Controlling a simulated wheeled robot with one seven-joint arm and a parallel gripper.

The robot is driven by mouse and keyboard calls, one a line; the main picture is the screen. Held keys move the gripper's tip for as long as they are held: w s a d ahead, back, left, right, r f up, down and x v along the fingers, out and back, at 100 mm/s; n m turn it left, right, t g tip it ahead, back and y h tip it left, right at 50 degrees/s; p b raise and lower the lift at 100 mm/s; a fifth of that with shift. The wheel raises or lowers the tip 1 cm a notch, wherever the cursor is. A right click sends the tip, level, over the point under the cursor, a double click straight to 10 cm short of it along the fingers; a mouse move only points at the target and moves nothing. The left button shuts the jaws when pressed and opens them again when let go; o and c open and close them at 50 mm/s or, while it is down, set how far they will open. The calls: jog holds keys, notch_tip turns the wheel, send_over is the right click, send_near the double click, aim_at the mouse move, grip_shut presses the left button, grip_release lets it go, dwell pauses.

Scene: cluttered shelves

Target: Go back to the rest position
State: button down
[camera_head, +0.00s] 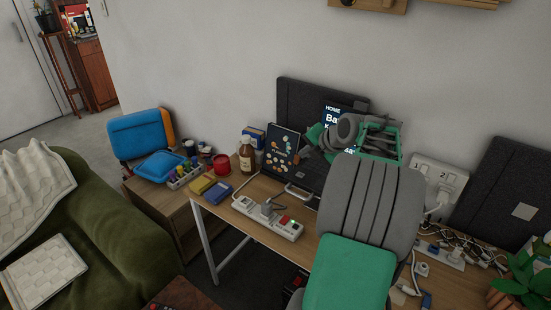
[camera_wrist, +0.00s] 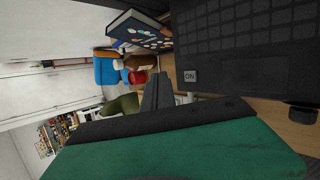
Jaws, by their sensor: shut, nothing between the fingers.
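My grey and green arm reaches up from the bottom and hides part of the desk. In the wrist view, my gripper (camera_wrist: 158,90) shows its dark fingers together, with nothing between them. The view there is turned sideways, and the book (camera_wrist: 138,30) lies beyond the fingers. I cannot tell the exact gap to the book or the panel.
On the desk (camera_head: 240,257) stand a brown bottle (camera_head: 246,158), a power strip (camera_head: 268,217) and a cable tangle (camera_head: 462,247). A green sofa (camera_head: 115,220) is left; open floor lies behind.

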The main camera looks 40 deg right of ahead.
jog(key=a+r+m+g+y+p, duration=0.1)
jog(key=a+r+m+g+p, duration=0.15)
jog(key=a+m, duration=1.3)
jog(key=s+a+f+m+g+p, duration=0.1)
jog(key=s+a+m, duration=0.2)
jog(key=s+a, duration=0.5)
jog(key=s+a+f+m+g, duration=0.2)
jog(key=s+a, duration=0.6)
jog(key=a, duration=0.5)
jog(key=shift+s+f+m+h+p, duration=0.2)
jog(key=shift+s+m+h+p, duration=0.15)
jog(key=shift+m, duration=0.2)
jog(key=shift+g, duration=0.25)
